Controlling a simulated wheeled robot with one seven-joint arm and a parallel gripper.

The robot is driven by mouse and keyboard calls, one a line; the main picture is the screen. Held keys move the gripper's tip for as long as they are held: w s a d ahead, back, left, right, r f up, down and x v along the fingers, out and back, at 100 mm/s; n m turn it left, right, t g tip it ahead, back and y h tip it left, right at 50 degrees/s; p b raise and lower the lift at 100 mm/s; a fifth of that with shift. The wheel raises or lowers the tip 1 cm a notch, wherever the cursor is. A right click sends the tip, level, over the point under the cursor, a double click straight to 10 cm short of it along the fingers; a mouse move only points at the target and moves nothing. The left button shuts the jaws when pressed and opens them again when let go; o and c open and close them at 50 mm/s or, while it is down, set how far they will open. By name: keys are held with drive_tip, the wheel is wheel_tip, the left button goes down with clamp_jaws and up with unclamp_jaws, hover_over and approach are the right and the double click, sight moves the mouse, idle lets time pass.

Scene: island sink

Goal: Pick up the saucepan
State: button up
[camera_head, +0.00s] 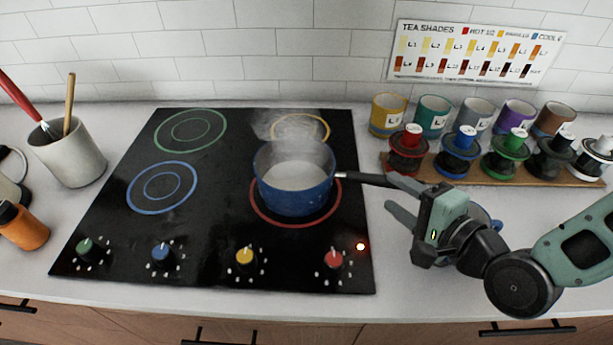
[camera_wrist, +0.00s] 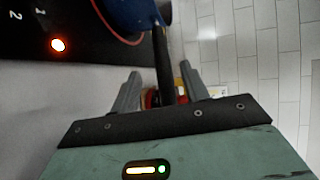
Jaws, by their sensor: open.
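A blue saucepan (camera_head: 296,188) with pale contents and rising steam stands on the red-ringed front right burner of the black cooktop. Its black handle (camera_head: 368,179) points right, toward my gripper. My gripper (camera_head: 396,197) is open to the right of the pan, with its fingers pointing left. In the wrist view, the handle (camera_wrist: 161,60) runs down between the two spread fingers of my gripper (camera_wrist: 157,82). Whether a finger touches the handle cannot be told. Part of the blue pan (camera_wrist: 130,14) shows at the top of the wrist view.
The cooktop (camera_head: 215,235) has coloured knobs along its front and a lit red light (camera_head: 360,246). A utensil crock (camera_head: 72,155) stands left.

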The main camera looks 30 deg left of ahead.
sight(378, 183)
drive_tip(key=p+x, duration=0.1)
drive_tip(key=x, duration=0.1)
drive_tip(key=p+x, duration=0.1)
drive_tip(key=x, duration=0.1)
drive_tip(key=shift+s+a+r, duration=0.1)
drive_tip(key=shift+a+r, duration=0.1)
drive_tip(key=shift+a, duration=0.2)
drive_tip(key=shift+a+f, duration=0.15)
drive_tip(key=shift+a, duration=0.05)
clamp_jaws()
